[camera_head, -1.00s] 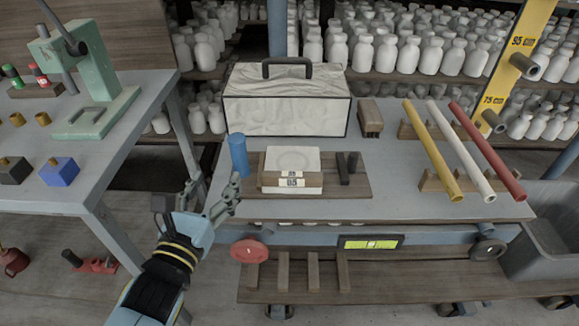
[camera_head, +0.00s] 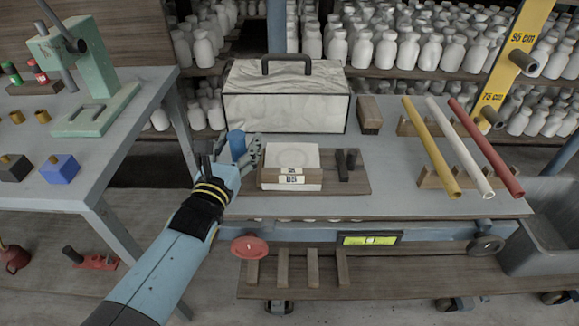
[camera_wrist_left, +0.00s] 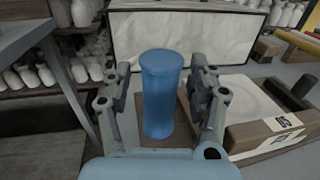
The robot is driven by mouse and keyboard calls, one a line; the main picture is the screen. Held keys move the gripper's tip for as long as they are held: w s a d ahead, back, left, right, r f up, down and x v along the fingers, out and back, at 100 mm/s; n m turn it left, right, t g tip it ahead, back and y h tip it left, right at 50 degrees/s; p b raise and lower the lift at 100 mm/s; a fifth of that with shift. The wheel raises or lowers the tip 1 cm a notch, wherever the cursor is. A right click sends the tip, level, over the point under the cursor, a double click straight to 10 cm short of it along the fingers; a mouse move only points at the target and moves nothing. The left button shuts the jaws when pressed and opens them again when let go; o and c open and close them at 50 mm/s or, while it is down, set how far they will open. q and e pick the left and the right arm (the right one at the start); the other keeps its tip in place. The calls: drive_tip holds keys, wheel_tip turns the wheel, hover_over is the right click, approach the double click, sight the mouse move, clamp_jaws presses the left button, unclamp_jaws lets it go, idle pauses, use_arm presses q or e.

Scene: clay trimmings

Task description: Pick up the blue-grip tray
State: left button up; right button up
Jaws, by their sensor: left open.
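The blue-grip tray is a flat brown wooden board (camera_head: 352,187) on the grey workbench in the head view. It bears a pale block (camera_head: 292,157) with a labelled front and a dark upright piece at its right. The blue grip (camera_head: 237,143) is an upright cylinder at the tray's left end. My left gripper (camera_head: 233,156) is at this grip, partly covering it. In the left wrist view the blue grip (camera_wrist_left: 161,98) stands between the open fingers, with a visible gap on each side. My right gripper is in neither view.
A pale case (camera_head: 286,105) with a dark handle stands behind the tray. Yellow, white and red rods (camera_head: 432,147) lie on wooden rests at right. A side table (camera_head: 70,184) with a green press stands at left. The bench front right of the tray is clear.

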use_arm(q)
clamp_jaws()
idle(0.6)
